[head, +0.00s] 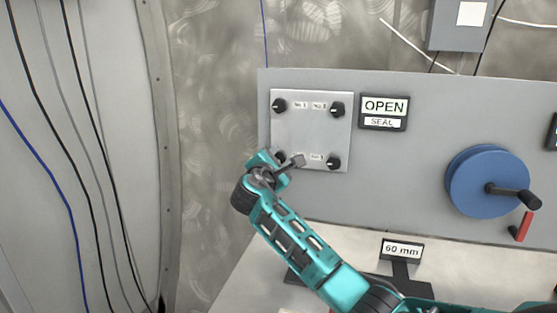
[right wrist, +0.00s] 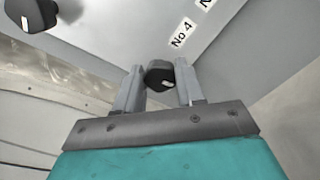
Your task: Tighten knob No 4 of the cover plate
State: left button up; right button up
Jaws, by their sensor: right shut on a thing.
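The cover plate (head: 312,130) is a square metal sheet on the grey panel, with a black knob near each corner. Knob No 4 (right wrist: 160,75), black with a white mark, sits between the fingers of my right gripper (right wrist: 159,85) beside its "No 4" label (right wrist: 181,34). My right gripper (head: 284,163) is shut on this knob at the plate's lower left corner, where it mostly hides the knob in the head view. The upper left knob (head: 279,105), upper right knob (head: 337,109) and lower right knob (head: 333,163) are clear. My left gripper is not in view.
A sign (head: 384,112) right of the plate reads OPEN above SEAL. A blue handwheel (head: 487,181) with a black handle and a red lever (head: 523,227) are farther right. A "60 mm" sign (head: 402,250) stands below the panel. Cables run down the left wall.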

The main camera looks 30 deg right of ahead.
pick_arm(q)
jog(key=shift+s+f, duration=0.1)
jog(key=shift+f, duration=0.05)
pick_arm(e)
jog(key=shift+f, duration=0.15)
jog(key=shift+m+b, duration=0.5)
jog(key=shift+m, duration=0.7)
pick_arm(q)
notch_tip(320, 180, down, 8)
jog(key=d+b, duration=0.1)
jog(key=b, duration=0.8)
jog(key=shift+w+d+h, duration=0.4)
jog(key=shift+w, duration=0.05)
pick_arm(e)
jog(key=shift+f+m, duration=0.2)
jog(key=shift+m, duration=7.5)
pick_arm(q)
jog(key=shift+b, duration=0.3)
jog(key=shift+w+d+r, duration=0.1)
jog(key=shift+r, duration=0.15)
